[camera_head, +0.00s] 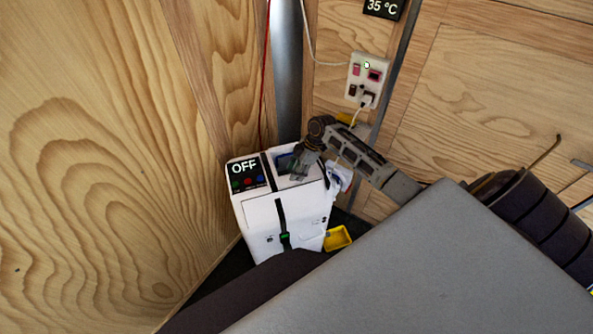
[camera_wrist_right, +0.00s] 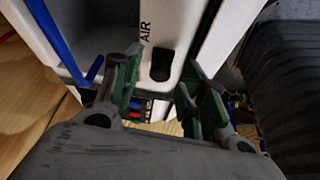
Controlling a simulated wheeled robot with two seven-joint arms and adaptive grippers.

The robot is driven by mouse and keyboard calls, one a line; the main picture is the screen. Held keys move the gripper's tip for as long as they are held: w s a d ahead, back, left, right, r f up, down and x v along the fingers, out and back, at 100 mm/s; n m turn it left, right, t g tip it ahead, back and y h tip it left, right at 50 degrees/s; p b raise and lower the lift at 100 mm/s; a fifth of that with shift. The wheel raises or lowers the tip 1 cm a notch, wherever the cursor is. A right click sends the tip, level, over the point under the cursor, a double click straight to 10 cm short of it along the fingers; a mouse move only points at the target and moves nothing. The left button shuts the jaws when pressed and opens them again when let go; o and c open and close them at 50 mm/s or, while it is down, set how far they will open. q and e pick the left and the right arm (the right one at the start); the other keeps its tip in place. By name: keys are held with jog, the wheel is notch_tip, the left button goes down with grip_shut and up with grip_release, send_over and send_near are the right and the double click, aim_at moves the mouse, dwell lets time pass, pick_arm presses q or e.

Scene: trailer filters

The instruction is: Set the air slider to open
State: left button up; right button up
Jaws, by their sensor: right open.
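A white box-shaped unit (camera_head: 262,214) stands in the corner, with a black panel (camera_head: 246,172) reading "OFF" on its top. In the right wrist view, a black slider knob (camera_wrist_right: 162,64) sits on the white surface beside the printed label "AIR" (camera_wrist_right: 146,32). My right gripper (camera_head: 299,170) is over the top of the unit and hides part of it. In the wrist view its green-padded fingers (camera_wrist_right: 160,88) are apart, one on each side of the knob's line, with nothing between them that I can see held. Contact with the knob cannot be told. My left gripper is out of view.
A blue-edged opening (camera_wrist_right: 62,42) lies left of the label in the wrist view. A yellow bin (camera_head: 338,238) sits low at the unit's right. A wall socket panel (camera_head: 366,80) with cables is behind. Wooden walls (camera_head: 90,150) close in the corner.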

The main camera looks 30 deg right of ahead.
grip_shut()
jog(key=shift+d, duration=0.1)
dwell(0.3)
jog(key=d, duration=0.2)
jog(key=s+d+p, duration=0.1)
jog(key=d, duration=0.2)
jog(key=shift+s+d+p, duration=0.1)
jog(key=shift+s+p, duration=0.1)
jog(key=shift+p, duration=0.1)
jog(key=shift+s+d, duration=0.1)
jog(key=shift+d, duration=0.35)
grip_release()
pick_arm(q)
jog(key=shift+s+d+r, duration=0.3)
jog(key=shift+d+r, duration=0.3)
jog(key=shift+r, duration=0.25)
